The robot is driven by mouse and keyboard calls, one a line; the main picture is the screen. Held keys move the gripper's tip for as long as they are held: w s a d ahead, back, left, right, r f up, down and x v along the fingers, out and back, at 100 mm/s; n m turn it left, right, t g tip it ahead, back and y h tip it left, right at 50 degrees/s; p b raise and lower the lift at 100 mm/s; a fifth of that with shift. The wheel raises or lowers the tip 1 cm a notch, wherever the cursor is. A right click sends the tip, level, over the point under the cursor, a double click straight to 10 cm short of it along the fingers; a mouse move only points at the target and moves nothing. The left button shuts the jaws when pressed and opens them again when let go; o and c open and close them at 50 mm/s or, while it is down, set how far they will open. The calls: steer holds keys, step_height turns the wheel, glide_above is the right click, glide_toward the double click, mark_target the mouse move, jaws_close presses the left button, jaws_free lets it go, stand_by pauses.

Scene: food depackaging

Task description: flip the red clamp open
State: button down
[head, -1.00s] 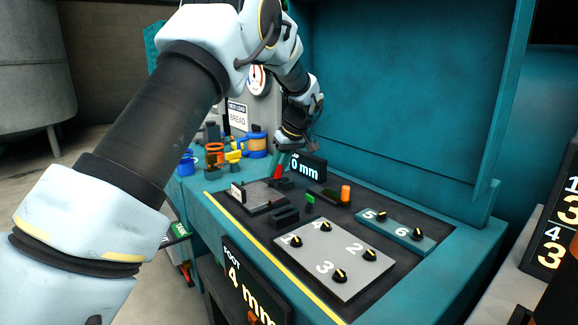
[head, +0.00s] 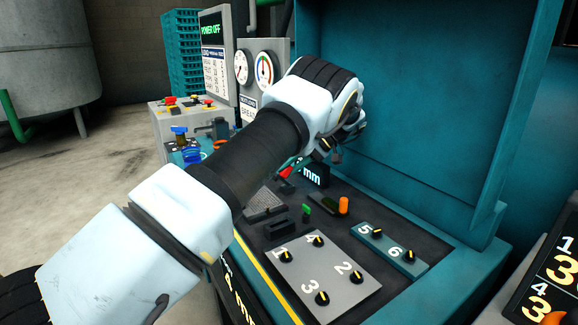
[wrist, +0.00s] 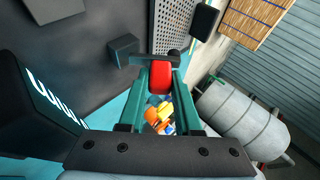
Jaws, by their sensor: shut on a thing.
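The red clamp (head: 287,172) is at the far side of the dark machine panel, beside the mm display, and is mostly hidden behind my arm in the head view. In the wrist view its red handle (wrist: 160,78) lies between the two teal fingers of my gripper (wrist: 160,66), which is shut on it. A dark bar and pivot show just beyond the fingertips. The clamp's base and its exact angle are hard to see.
A perforated plate (head: 264,205) and a dark block (head: 282,228) lie near the clamp. The mm display (head: 315,174) stands close to its right. Numbered knobs sit on a grey plate (head: 327,272) in front. A tall teal wall (head: 415,100) rises behind.

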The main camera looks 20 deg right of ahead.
steer(key=shift+d, duration=0.1)
stand_by(0.4)
steer(key=c, duration=0.6)
jaws_free()
step_height(320, 180, up, 10)
steer(key=b, duration=0.2)
steer(key=shift+b, duration=0.3)
